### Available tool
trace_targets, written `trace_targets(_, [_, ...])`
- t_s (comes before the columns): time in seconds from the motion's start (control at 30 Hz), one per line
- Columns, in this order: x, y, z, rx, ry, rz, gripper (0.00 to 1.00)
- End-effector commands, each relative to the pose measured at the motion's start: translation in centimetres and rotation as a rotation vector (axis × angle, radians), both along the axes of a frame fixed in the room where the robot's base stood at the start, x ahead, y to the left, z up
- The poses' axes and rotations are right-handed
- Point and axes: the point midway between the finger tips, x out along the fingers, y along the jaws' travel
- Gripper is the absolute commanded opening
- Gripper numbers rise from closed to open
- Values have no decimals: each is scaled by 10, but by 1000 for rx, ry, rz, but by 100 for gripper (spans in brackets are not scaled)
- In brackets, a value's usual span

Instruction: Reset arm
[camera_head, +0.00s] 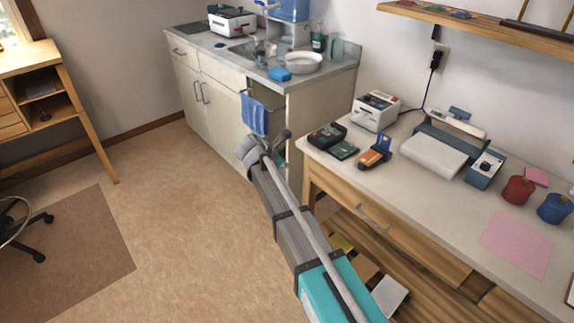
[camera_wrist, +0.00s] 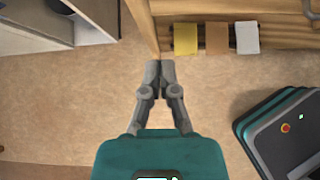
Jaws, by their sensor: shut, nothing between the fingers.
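My gripper (camera_wrist: 159,72) shows in the wrist view with its two fingertips together and nothing between them. It hangs over the tan floor, near the wooden edge of the workbench. In the head view my arm stretches from the lower middle toward the gap between the sink cabinet and the workbench. The gripper end there is small and partly hidden by the arm, near a blue towel (camera_head: 255,115) on the cabinet.
The sink cabinet (camera_head: 220,100) stands behind. Yellow, brown and white items lie low under the bench. Open floor (camera_head: 170,220) lies to the left, with a chair.

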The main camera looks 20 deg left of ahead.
Motion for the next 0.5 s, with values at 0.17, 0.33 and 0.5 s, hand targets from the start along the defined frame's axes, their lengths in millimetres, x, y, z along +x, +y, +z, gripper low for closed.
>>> trace_targets(0.17, [0,0,0,0,0,0,0])
trace_targets(0.33, [0,-3,0,6,0,-9,0])
trace_targets(0.5, [0,-26,-4,55,-2,-81,0])
